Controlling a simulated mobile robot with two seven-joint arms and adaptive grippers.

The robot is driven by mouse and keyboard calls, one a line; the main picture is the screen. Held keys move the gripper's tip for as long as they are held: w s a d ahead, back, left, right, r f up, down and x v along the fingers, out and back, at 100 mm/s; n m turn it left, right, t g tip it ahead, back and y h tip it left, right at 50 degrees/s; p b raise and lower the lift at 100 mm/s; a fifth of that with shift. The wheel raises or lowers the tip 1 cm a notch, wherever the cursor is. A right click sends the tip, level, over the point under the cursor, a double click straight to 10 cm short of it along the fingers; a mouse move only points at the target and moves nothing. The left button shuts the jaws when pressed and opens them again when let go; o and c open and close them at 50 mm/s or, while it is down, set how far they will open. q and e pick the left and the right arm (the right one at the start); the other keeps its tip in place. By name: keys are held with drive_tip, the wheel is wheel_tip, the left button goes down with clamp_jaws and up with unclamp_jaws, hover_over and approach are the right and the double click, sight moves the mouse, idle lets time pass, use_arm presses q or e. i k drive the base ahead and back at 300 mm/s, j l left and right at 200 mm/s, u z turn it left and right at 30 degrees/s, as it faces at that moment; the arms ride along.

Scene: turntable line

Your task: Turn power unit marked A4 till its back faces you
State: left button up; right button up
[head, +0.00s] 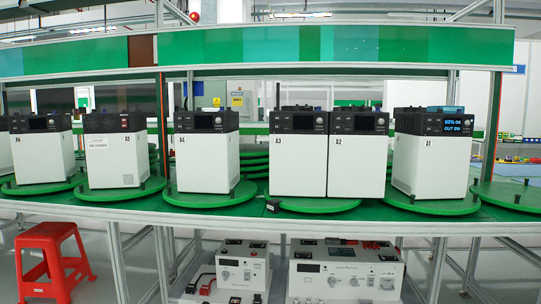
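The power unit marked A4 (203,163) is a white box with a dark top panel and a small display. It stands upright on a green round turntable (185,201), left of the middle of the bench. The side with the display and the A4 label faces me. Its back is hidden. Neither of my grippers is in the head view, and nothing touches the unit.
Units A6 (38,158) and A5 (112,160) stand to the left, A3 (298,165), A2 (356,165) and A1 (420,165) to the right. A green shelf beam (330,45) runs above. A red stool (52,262) stands below left.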

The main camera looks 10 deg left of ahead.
sight(245, 189)
drive_tip(key=i+j+u, duration=0.25)
drive_tip(key=i, duration=0.2)
drive_tip(key=i+j+u, duration=0.2)
drive_tip(key=i, duration=0.3)
